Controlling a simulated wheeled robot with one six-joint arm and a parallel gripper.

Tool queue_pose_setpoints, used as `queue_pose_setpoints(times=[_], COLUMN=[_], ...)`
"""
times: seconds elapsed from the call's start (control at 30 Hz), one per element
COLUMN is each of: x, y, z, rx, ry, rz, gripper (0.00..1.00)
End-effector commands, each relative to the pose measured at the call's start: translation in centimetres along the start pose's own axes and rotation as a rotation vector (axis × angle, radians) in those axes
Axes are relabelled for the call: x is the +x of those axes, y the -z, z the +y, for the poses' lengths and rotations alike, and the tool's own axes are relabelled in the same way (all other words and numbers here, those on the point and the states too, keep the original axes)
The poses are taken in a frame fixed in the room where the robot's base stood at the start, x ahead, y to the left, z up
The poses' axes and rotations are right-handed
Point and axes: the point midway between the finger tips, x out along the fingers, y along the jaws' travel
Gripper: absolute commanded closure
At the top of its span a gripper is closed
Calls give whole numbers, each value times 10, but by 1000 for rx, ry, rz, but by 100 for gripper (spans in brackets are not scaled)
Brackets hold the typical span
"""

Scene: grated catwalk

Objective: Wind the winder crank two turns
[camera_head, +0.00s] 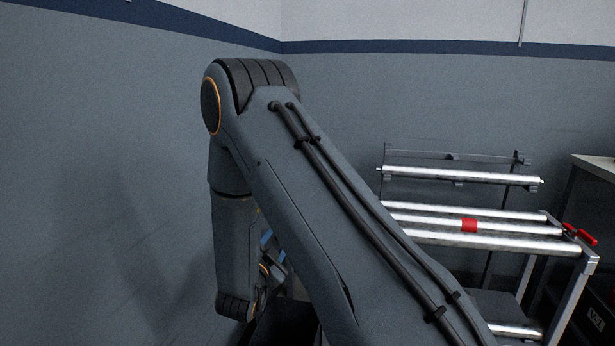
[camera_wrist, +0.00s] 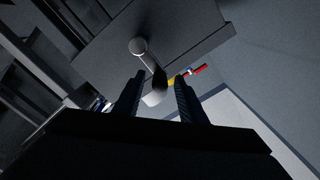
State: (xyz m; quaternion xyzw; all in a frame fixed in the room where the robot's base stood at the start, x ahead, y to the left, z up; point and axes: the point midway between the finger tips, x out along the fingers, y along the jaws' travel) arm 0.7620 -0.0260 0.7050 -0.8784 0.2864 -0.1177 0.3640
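In the wrist view, the winder crank shows a round pale hub (camera_wrist: 138,46), a dark thin arm and a pale rounded handle (camera_wrist: 154,97). The crank sits against a flat grey panel. My gripper (camera_wrist: 160,82) has its two dark fingers apart, one on each side of the handle in the picture. A gap shows on both sides, and I see no contact. The depth of the handle between the fingers is hard to judge. In the head view, my arm hides the crank and my gripper.
In the head view, a metal rack with shiny rollers (camera_head: 489,243) stands at the right. A dark box (camera_head: 597,318) and a bench (camera_head: 594,166) are at the far right. Blank wall fills the left.

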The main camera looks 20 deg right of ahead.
Motion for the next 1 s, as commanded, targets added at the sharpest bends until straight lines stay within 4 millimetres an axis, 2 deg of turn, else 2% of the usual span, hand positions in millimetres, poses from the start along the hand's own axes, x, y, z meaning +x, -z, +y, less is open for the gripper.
queue_pose_setpoints(times=[0.8,1.0], x=[-72,-79], y=[0,0], z=[0,0], rx=[-2,0], ry=[0,0], rz=[-3,-1], gripper=[62,62])
